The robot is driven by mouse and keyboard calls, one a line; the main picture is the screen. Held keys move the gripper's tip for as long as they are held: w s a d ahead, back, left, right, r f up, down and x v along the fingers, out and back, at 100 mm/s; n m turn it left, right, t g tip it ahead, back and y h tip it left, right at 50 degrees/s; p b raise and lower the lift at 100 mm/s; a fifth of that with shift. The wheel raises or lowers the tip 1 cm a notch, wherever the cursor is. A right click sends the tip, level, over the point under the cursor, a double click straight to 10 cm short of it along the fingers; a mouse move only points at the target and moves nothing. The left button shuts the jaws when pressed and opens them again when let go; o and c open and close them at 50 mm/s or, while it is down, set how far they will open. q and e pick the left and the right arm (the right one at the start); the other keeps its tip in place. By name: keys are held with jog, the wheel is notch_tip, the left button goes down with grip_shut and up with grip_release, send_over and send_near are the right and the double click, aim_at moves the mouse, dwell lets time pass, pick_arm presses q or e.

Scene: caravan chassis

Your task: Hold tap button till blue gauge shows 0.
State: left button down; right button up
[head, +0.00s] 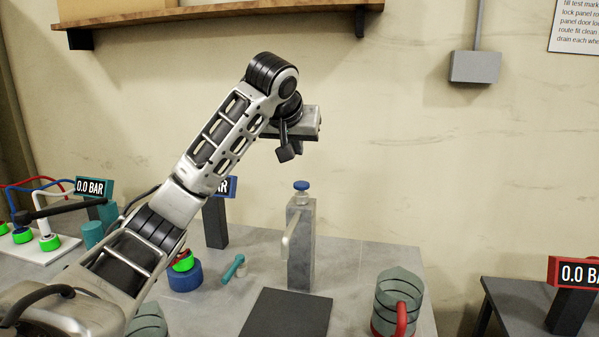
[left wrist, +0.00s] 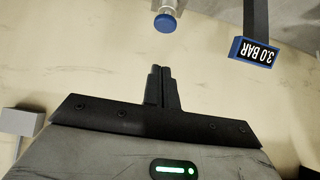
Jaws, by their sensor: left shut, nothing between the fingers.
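The tap (head: 301,250) is a grey upright post with a side spout, standing on the grey worktop. Its round blue button (head: 301,186) sits on top and also shows in the left wrist view (left wrist: 166,22). My left gripper (head: 285,154) is shut and empty, in the air above and slightly left of the button in the head view. Its fingertips (left wrist: 161,72) are apart from the button in the left wrist view. The blue gauge (left wrist: 254,51) reads 3.0 BAR, upside down there. In the head view my arm hides most of this gauge (head: 231,187). My right gripper is out of view.
A clear jug with a red handle (head: 402,317) stands right of the tap. A dark flat plate (head: 287,314) lies in front. A teal gauge (head: 94,188) reads 0.0 BAR, and a red gauge (head: 573,272) shows 0.0. A shelf (head: 220,12) hangs above.

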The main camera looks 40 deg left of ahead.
aim_at(302, 181)
pick_arm(q)
jog(key=x, duration=0.4)
jog(key=s+f+x, duration=0.1)
jog(key=x, duration=0.1)
jog(key=shift+w+d+f+p, duration=0.1)
jog(key=shift+d+p, duration=0.15)
jog(key=shift+p, duration=0.05)
jog(key=shift+f, duration=0.85)
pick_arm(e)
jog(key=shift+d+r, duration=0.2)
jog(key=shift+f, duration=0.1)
